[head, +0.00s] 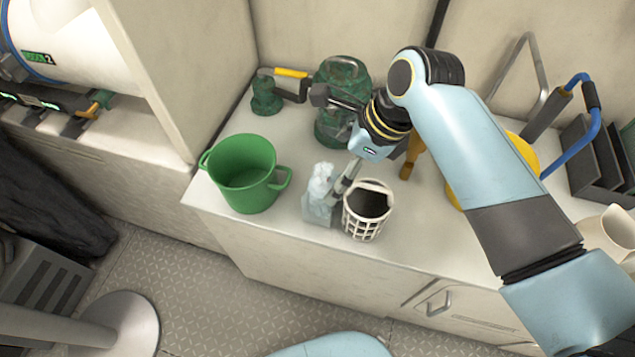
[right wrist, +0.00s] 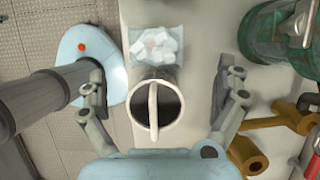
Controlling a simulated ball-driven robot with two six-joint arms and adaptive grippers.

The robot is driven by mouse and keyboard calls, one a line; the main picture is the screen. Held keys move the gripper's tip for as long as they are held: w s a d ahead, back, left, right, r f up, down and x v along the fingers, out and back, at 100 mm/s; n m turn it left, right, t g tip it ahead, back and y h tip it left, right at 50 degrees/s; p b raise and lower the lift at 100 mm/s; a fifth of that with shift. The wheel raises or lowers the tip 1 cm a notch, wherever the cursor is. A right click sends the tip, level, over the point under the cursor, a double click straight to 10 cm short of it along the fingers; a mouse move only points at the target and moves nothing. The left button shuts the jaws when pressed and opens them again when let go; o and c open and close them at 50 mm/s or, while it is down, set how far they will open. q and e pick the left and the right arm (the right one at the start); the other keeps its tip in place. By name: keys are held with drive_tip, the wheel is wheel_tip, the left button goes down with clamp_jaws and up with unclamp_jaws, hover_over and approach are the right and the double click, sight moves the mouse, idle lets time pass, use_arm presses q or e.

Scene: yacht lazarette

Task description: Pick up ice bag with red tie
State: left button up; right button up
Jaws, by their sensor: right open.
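A clear bag of white ice lumps (head: 318,194) stands on the pale counter, just right of the green bucket. It also shows in the right wrist view (right wrist: 156,46), at the top, a little beyond my fingertips. I cannot make out a red tie on it. My right gripper (head: 347,176) is open and empty, over the counter beside the bag. In the right wrist view, its fingers (right wrist: 160,84) are spread wide on either side of a white lattice container (head: 362,222) with a handle. My left gripper is not in view.
A green two-handled bucket (head: 243,172) stands left of the bag. A green lantern-like canister (head: 332,132) and a yellow-handled tool (head: 291,73) are behind. A yellow round object (head: 526,150) is to the right. The counter's front edge (head: 262,262) is close to the bag.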

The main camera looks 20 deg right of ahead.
sight(328, 182)
drive_tip(key=x, duration=0.3)
drive_tip(key=shift+s+a, duration=0.15)
drive_tip(key=shift+s, duration=0.05)
drive_tip(key=b+x, duration=0.1)
drive_tip(key=x, duration=0.4)
drive_tip(key=shift+w+a+f, duration=0.1)
drive_tip(key=shift+a+f, duration=0.05)
drive_tip(key=shift+f, duration=0.05)
drive_tip(key=shift+c, duration=0.3)
drive_tip(key=c, duration=0.5)
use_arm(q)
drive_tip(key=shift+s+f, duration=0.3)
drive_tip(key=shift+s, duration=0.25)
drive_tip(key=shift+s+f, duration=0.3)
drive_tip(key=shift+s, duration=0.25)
use_arm(e)
drive_tip(key=c, duration=0.8)
